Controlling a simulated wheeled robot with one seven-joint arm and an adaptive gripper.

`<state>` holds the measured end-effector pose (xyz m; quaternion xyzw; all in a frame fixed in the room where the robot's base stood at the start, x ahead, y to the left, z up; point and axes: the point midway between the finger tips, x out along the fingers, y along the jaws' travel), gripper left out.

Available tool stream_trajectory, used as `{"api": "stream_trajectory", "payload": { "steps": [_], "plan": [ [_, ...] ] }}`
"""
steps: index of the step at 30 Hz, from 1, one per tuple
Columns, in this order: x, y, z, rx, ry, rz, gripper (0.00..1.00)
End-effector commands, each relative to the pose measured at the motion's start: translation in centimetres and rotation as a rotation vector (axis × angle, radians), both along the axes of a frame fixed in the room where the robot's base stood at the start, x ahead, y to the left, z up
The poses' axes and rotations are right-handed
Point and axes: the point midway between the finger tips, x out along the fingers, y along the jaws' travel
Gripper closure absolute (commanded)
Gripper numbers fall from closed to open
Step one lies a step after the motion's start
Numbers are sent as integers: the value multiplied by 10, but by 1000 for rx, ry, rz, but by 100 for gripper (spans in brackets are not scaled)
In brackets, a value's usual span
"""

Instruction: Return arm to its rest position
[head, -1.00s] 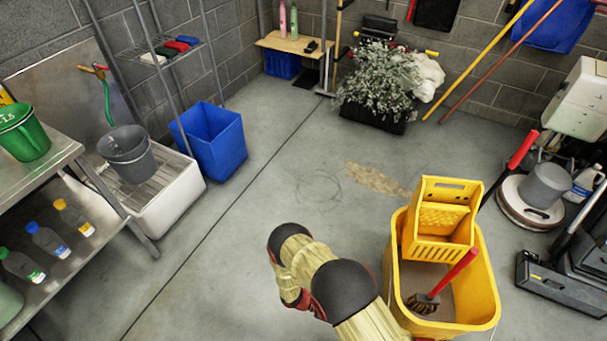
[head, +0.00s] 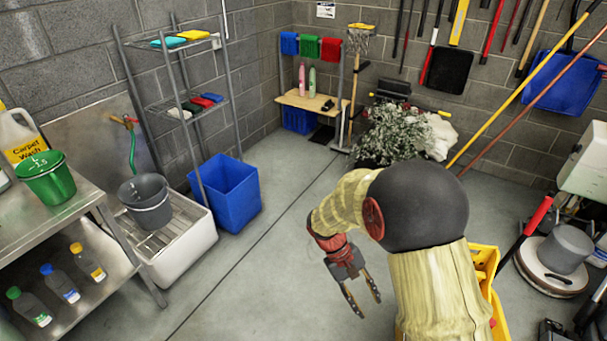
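My gripper (head: 361,299) hangs at the end of my arm in the lower middle of the head view. Its two dark fingers point down and are spread apart, with nothing between them. It is over bare grey floor. My arm (head: 425,205) is folded, with a large dark joint at the right of the gripper. The arm hides most of the yellow mop bucket (head: 484,262), which shows only at its right edge.
A metal shelf bench (head: 80,225) with a green bucket (head: 46,178) stands at the left. A blue bin (head: 225,195) stands beside a white floor sink (head: 180,255). A plant (head: 392,132) is at the back. A floor machine (head: 552,262) is at the right. The middle floor is clear.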

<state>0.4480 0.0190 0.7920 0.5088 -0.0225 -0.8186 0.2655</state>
Motion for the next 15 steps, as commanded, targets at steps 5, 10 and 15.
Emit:
{"api": "stream_trajectory", "payload": {
  "steps": [5,10,15],
  "plan": [
    [-9,-5,73,98,-139,-62,64],
    [-25,-10,132,184,-271,-111,64],
    [-48,-15,184,265,-408,-154,64]
  ]
}}
